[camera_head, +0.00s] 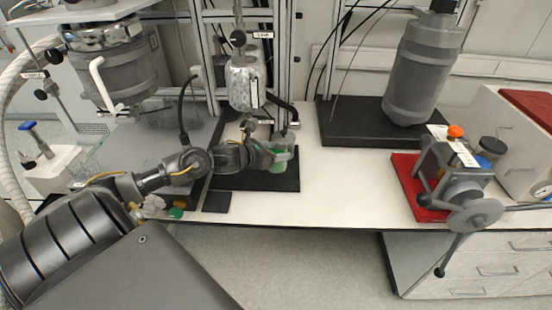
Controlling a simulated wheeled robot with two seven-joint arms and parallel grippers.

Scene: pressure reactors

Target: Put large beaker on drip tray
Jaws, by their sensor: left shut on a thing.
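My left gripper (268,156) reaches in from the left and is shut on a clear beaker (288,146). Green shows low in the beaker near the fingertips. The gripper hides part of the beaker. The beaker is over or on a flat black tray (272,183), which lies near the front edge of the bench; I cannot tell whether its base touches the tray. My right gripper is not in view.
A silver reactor vessel (244,82) hangs just behind the beaker, with a dark hose beside it. A large grey vessel (422,75) stands over a black base at back right. A clamp-like device (462,190) sits on a red mat. The white bench (345,185) between is clear.

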